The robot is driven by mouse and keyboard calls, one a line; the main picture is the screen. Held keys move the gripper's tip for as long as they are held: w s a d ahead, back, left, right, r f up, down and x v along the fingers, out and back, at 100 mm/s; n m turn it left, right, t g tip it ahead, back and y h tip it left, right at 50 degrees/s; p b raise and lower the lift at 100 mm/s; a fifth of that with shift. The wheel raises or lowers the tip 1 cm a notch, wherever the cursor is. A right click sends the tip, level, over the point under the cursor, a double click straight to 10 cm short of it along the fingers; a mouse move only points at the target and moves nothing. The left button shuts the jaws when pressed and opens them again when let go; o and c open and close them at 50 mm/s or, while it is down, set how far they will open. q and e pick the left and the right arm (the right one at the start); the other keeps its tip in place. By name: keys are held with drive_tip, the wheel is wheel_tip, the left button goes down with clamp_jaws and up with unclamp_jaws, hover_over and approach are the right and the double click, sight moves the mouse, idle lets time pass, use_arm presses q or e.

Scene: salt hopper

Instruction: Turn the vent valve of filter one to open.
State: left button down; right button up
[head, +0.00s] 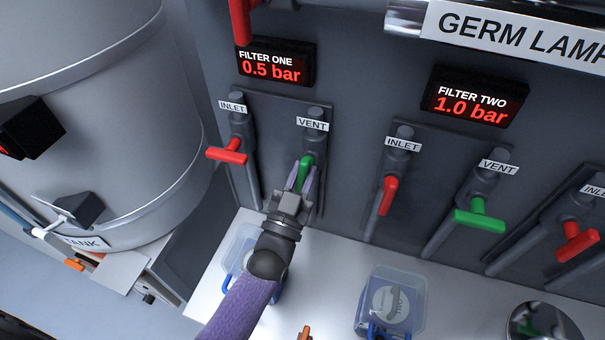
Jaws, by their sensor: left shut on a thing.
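The vent valve of filter one has a green handle (306,168) below the VENT label (312,124) on the grey panel. The handle points down, roughly along its pipe, as far as it shows. My left gripper (304,176) is shut on this handle, with one finger on each side, and hides its lower part. The display of filter one (275,66) reads 0.5 bar in red. The red inlet handle (227,155) of filter one lies crosswise to the left. My right gripper is not in view.
Filter two's display (474,97) reads 1.0 bar; its red inlet handle (388,195) points down and its green vent handle (479,220) lies crosswise. A blue-clipped clear box (415,290) stands on the white counter (335,270). A large tank (110,110) stands left.

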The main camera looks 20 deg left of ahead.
use_arm(q)
drive_tip(key=shift+f+n+y, duration=0.1)
drive_tip(key=shift+n+y, duration=0.5)
drive_tip(key=shift+n, duration=0.4)
drive_tip(key=c, duration=0.6)
unclamp_jaws()
drive_tip(key=shift+o, duration=0.2)
drive_tip(key=v, duration=1)
drive_tip(key=shift+b, duration=0.35)
